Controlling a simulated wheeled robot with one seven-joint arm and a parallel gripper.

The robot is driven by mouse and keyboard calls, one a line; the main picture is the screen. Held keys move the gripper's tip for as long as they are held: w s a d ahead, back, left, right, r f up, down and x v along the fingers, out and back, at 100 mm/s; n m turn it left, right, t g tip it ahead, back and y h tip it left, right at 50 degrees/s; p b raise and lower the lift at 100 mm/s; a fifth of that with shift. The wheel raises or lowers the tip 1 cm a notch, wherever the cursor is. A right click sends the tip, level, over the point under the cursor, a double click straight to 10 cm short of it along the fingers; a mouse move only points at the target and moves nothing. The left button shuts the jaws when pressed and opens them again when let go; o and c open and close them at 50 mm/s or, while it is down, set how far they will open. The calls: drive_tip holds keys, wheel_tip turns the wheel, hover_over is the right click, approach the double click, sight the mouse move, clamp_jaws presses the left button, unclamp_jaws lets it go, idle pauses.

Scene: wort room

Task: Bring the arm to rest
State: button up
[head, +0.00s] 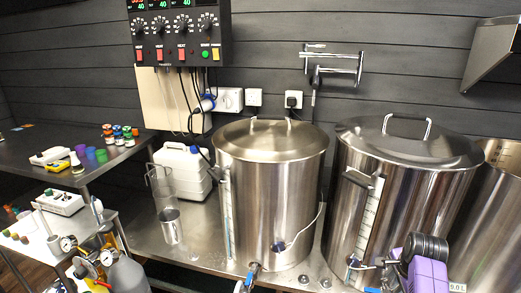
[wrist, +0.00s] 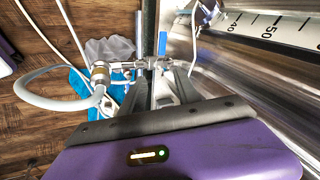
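My arm's purple and black end part (head: 428,262) shows at the lower right of the head view, in front of the right-hand steel kettle (head: 405,185). In the wrist view my gripper (wrist: 164,72) points towards a valve and hose fitting (wrist: 100,75) beside a kettle wall. Its grey fingers show above the purple wrist housing. I see no held object.
A control box (head: 180,35) hangs above. Wooden floor shows below.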

drive_tip(key=s+a+r+n+t, duration=0.45)
drive_tip(key=s+a+n, duration=0.2)
drive_tip(key=s, duration=0.65)
drive_tip(key=s+a+r+n+t+y, duration=0.1)
drive_tip(key=s+a+r+n+t, duration=0.45)
drive_tip(key=s, duration=0.85)
drive_tip(key=s+a+r+n+t, duration=0.3)
drive_tip(key=s+a+r+n, duration=0.3)
drive_tip(key=s+a, duration=0.5)
drive_tip(key=s+f+g+y, duration=0.1)
drive_tip(key=s+f+g, duration=0.1)
drive_tip(key=s, duration=0.7)
drive_tip(key=shift+s+d, duration=0.35)
drive_tip(key=shift+d, duration=0.1)
